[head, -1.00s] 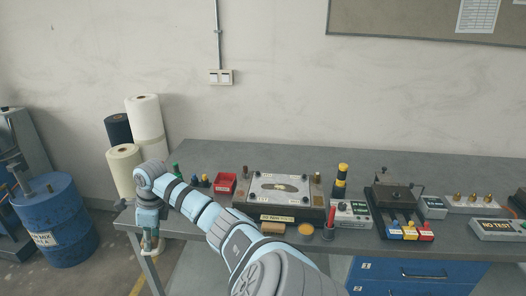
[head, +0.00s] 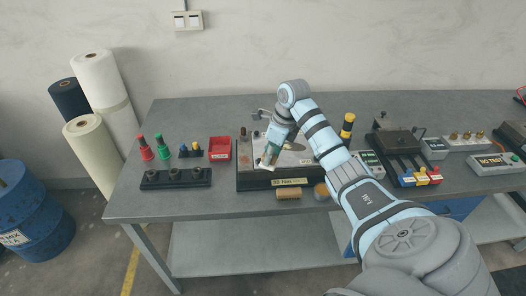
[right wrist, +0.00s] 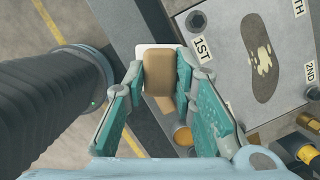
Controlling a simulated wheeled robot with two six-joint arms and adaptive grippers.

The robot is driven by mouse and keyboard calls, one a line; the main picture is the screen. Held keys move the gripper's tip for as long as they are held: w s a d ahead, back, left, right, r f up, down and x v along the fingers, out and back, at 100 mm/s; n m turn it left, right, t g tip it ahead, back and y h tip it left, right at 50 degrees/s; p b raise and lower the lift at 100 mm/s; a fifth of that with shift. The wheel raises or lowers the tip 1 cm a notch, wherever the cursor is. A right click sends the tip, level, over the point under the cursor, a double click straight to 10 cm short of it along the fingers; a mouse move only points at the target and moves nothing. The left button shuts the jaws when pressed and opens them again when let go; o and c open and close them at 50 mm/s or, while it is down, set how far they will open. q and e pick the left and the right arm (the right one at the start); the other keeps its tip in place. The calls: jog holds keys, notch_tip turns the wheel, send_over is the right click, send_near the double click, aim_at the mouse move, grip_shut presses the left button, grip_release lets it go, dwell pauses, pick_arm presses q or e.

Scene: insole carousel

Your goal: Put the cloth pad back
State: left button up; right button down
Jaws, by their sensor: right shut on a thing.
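My right gripper (head: 268,160) is above the front left part of the dark fixture in the head view. In the right wrist view my right gripper (right wrist: 158,85) is shut on the cloth pad (right wrist: 158,72), a tan block with a white layer showing behind its edges. In the head view the pad (head: 268,164) is small and pale, partly hidden by the fingers. The pad is held above the bench; I see no contact with it. The fixture (head: 275,181) carries a light plate with corner labels and a dark insole shape. My left gripper is out of view.
In front of the fixture are a tan block (head: 289,193) and an amber dish (head: 322,191). A red bin (head: 220,149) and a dark rack (head: 176,178) stand left. A black-and-yellow post (head: 347,126) stands right.

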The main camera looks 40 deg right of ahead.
jog(key=a+r+n+p, duration=0.1)
jog(key=a+r, duration=0.6)
jog(key=s+b+x, duration=0.1)
jog(key=b+x, duration=0.4)
jog(key=d+b+x, duration=0.1)
jog(key=b+x, duration=0.3)
jog(key=x, duration=0.1)
jog(key=s+d+f+b+x, duration=0.1)
jog(key=b+x, duration=0.4)
jog(key=shift+s+d+f+b, duration=0.25)
jog(key=shift+f+b, duration=0.05)
jog(key=shift+b, duration=0.05)
notch_tip(320, 180, down, 3)
jog(key=shift+s+a+f+p, duration=0.1)
jog(key=shift+a+f+p, duration=0.1)
jog(key=shift+p, duration=0.3)
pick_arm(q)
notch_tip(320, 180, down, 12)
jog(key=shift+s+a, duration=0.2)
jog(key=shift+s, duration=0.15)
pick_arm(e)
jog(key=shift+d+f, duration=0.15)
jog(key=shift+f, duration=0.1)
jog(key=shift+f, duration=0.1)
jog(key=c, duration=1.7)
grip_release()
jog(key=shift+f, duration=0.1)
jog(key=o, duration=0.4)
jog(key=shift+c, duration=0.2)
